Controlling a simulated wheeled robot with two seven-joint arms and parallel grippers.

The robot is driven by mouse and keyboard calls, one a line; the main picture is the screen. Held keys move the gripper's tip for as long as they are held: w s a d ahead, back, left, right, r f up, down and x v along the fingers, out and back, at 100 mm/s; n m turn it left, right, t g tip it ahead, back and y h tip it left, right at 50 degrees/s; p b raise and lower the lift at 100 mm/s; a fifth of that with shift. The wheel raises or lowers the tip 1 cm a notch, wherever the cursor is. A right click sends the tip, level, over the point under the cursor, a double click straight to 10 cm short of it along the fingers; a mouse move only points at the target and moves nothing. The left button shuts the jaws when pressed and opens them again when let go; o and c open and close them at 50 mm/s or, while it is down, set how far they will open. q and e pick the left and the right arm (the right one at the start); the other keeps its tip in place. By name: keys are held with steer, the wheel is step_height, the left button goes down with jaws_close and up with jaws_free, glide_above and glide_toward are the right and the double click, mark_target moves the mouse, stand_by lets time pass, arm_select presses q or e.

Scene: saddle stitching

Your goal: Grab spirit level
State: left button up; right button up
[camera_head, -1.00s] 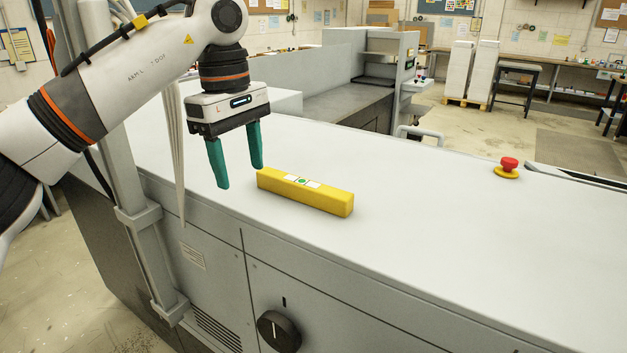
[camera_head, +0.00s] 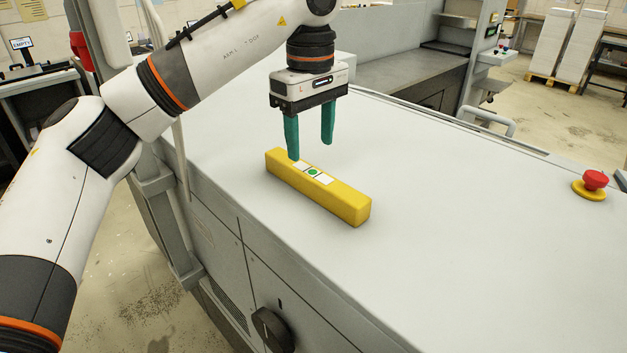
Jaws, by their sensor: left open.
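The spirit level (camera_head: 341,199) is a yellow bar with white labels and a green spot on top. It lies flat on the light grey machine top (camera_head: 460,240). My left gripper (camera_head: 311,151) is open and empty, with its green fingers pointing down. In the picture its fingertips are at the far left part of the level, one over its end and one behind it. They look a little above it, but I cannot tell the exact gap. My right gripper is not in view.
A red emergency button (camera_head: 594,181) on a yellow base stands at the right of the machine top. A metal handle (camera_head: 487,121) is at the far edge. A black knob (camera_head: 272,330) is on the front panel. The surface around the level is clear.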

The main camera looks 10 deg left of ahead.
mark_target(313, 172)
arm_select(q)
steer(key=shift+f, duration=0.6)
steer(key=shift+w+d+f, duration=0.1)
steer(key=shift+w+f, duration=0.1)
steer(key=shift+f, duration=0.05)
steer(key=shift+d+f, duration=0.1)
steer(key=shift+f, duration=0.2)
steer(key=f, duration=0.1)
steer(key=f+p, duration=0.1)
steer(key=f, duration=0.2)
steer(key=shift+s+f+p, duration=0.1)
steer(key=shift+s+p, duration=0.25)
steer(key=shift+p, duration=0.05)
steer(key=shift+f, duration=0.25)
steer(key=shift+r, duration=0.1)
jaws_close()
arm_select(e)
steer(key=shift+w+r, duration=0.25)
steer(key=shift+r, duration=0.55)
